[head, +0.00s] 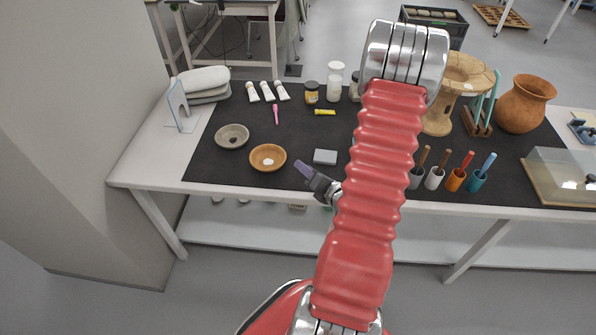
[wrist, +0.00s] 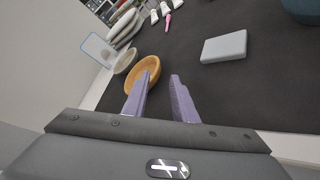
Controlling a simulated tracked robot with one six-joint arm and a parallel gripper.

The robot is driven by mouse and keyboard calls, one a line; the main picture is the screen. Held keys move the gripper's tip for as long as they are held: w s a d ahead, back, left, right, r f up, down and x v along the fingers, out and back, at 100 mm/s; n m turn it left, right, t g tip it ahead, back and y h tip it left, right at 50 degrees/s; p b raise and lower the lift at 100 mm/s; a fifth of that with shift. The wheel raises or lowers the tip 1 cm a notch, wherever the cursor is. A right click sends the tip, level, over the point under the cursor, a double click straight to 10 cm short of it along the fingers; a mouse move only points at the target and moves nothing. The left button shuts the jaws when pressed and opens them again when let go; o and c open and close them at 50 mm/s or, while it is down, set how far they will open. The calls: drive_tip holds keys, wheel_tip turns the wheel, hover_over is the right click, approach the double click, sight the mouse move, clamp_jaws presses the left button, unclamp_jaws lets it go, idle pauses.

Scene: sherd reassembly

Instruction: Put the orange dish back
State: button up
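The orange dish (head: 258,163) is a shallow round bowl on the dark mat, near its front edge, with a small white patch inside. It also shows in the wrist view (wrist: 136,85), beyond my left finger, which hides part of it. My gripper (head: 302,168) is to the right of the dish in the head view. In the wrist view my gripper (wrist: 161,88) has its two purple fingers apart with nothing between them. I cannot tell how high the fingers are above the mat.
A grey bowl (head: 232,130) sits behind and left of the dish. A grey block (head: 325,157) lies to the right; paint tubes (head: 267,91) and a pink tool (head: 276,115) lie behind. Tool cups (head: 456,180) stand farther right. Bare mat (head: 205,170) lies left of the dish.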

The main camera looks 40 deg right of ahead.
drive_tip(key=shift+w+a, duration=0.35)
drive_tip(key=shift+a, duration=0.05)
